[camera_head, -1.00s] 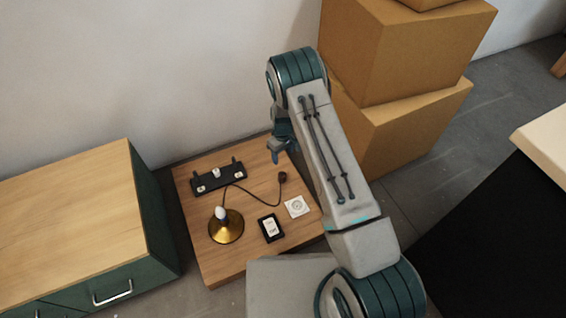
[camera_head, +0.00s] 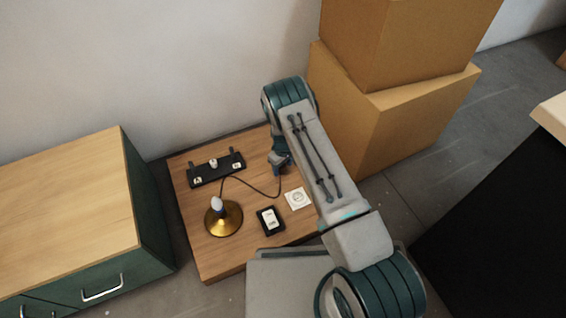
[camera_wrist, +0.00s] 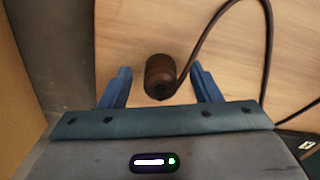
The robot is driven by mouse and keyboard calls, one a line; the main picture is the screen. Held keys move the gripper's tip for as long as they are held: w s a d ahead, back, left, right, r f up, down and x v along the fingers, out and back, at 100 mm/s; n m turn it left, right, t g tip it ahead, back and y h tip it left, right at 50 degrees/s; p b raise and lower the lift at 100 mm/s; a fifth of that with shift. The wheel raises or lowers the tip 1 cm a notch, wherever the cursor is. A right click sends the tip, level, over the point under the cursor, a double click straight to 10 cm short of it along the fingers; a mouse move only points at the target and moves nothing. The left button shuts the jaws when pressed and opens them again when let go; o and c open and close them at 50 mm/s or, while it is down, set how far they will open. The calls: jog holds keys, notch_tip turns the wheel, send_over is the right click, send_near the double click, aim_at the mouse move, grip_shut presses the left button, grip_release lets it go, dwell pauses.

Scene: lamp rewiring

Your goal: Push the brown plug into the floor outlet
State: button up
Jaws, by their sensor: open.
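The brown plug (camera_wrist: 160,74) stands on the wooden board between the two blue fingers of my gripper (camera_wrist: 162,88) in the wrist view. The fingers are open, with a gap on each side of the plug. A dark cord runs from the plug, and in the head view it leads to the brass lamp (camera_head: 224,219). In the head view my gripper (camera_head: 282,168) is low over the board and hides the plug. The white floor outlet (camera_head: 298,198) lies flat on the board, a little below and right of my gripper. Nothing covers it.
On the wooden board (camera_head: 205,262) are a black strip with fittings (camera_head: 216,169) and a black box with a white face (camera_head: 270,220). A cabinet (camera_head: 70,215) stands at left. Stacked cardboard boxes (camera_head: 405,110) stand behind my arm at right.

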aim_at(284, 167)
jog(key=shift+f, duration=0.4)
jog(key=c, duration=1.1)
jog(key=shift+o, duration=0.2)
jog(key=shift+r+p, duration=1.6)
jog(key=shift+r, duration=1.1)
jog(key=shift+s+d+r+p, duration=0.1)
jog(key=shift+s+d+p, duration=0.1)
jog(key=shift+s+p, duration=0.2)
jog(key=shift+s+d+p, duration=0.85)
jog(key=shift+s, duration=1.2)
jog(key=shift+s+d+p, duration=0.8)
jog(key=shift+s+p, duration=0.05)
jog(key=shift+s, duration=1.2)
jog(key=shift+s+d+p, duration=0.85)
jog(key=shift+s, duration=1.2)
jog(key=shift+w+f, duration=0.1)
jog(key=shift+f, duration=0.1)
